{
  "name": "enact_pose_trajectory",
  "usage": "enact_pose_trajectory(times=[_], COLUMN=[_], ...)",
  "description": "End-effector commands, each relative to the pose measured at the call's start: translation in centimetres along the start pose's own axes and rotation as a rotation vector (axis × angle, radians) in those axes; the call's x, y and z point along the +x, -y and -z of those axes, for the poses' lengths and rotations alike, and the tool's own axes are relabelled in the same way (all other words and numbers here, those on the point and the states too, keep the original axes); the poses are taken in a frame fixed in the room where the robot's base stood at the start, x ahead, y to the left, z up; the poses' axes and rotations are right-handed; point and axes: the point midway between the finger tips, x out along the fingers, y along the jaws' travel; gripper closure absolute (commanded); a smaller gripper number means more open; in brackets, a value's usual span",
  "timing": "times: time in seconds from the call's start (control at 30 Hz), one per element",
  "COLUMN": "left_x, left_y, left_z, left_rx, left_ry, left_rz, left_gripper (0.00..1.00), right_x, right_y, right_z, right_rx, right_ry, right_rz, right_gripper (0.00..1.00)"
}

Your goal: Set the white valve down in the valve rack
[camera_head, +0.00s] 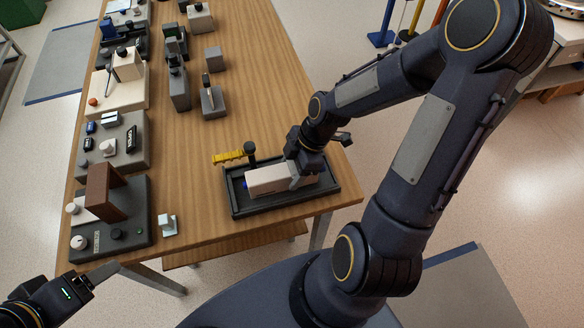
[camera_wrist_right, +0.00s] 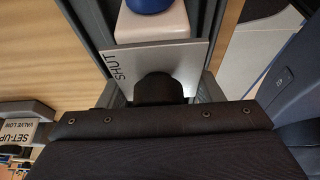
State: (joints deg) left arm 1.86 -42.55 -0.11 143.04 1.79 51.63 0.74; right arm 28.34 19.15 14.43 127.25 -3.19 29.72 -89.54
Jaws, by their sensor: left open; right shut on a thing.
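The white valve (camera_head: 268,180) is a pale block with a blue end, lying lengthwise within the outline of a dark tray-like rack (camera_head: 236,208) at the table's near right corner. My right gripper (camera_head: 300,176) is over its right end and shut on it. In the right wrist view the valve's white body (camera_wrist_right: 150,22), blue cap (camera_wrist_right: 150,4) and a grey plate marked SHUT (camera_wrist_right: 188,62) show. I cannot tell whether the valve touches the rack floor. My left gripper (camera_head: 88,283) is open and empty, off the table's near left corner.
A black-topped post (camera_head: 250,149) and a yellow piece (camera_head: 229,156) are at the rack's back edge. A small pale stand (camera_head: 168,224) is near the front edge. Devices, including a brown block (camera_head: 106,192), line the left side. The table's middle is mostly clear.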

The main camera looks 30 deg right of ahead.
Motion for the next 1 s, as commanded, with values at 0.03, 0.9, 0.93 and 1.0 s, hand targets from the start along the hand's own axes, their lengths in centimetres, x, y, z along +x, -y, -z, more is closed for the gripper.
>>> enact_pose_trajectory(times=[0.03, 0.9, 0.93, 1.0], left_x=[0.0, -0.2, -0.3, -0.5], left_y=[0.0, -0.1, -0.1, -0.2], left_z=[0.0, 0.1, 0.1, 0.2], left_rx=[0.000, 0.000, 0.000, 0.000], left_ry=[0.000, 0.000, 0.000, 0.000], left_rz=[0.000, 0.000, 0.000, 0.000], left_gripper=[0.33, 0.33, 0.33, 0.33], right_x=[0.0, -1.4, -1.9, -3.4], right_y=[0.0, -0.1, -0.2, -0.2], right_z=[0.0, 0.0, 0.0, 0.0], right_rx=[0.000, 0.002, 0.001, 0.001], right_ry=[0.000, 0.001, 0.002, 0.002], right_rz=[-0.001, -0.005, -0.007, -0.008], right_gripper=[0.69, 0.19, 0.19, 0.19])
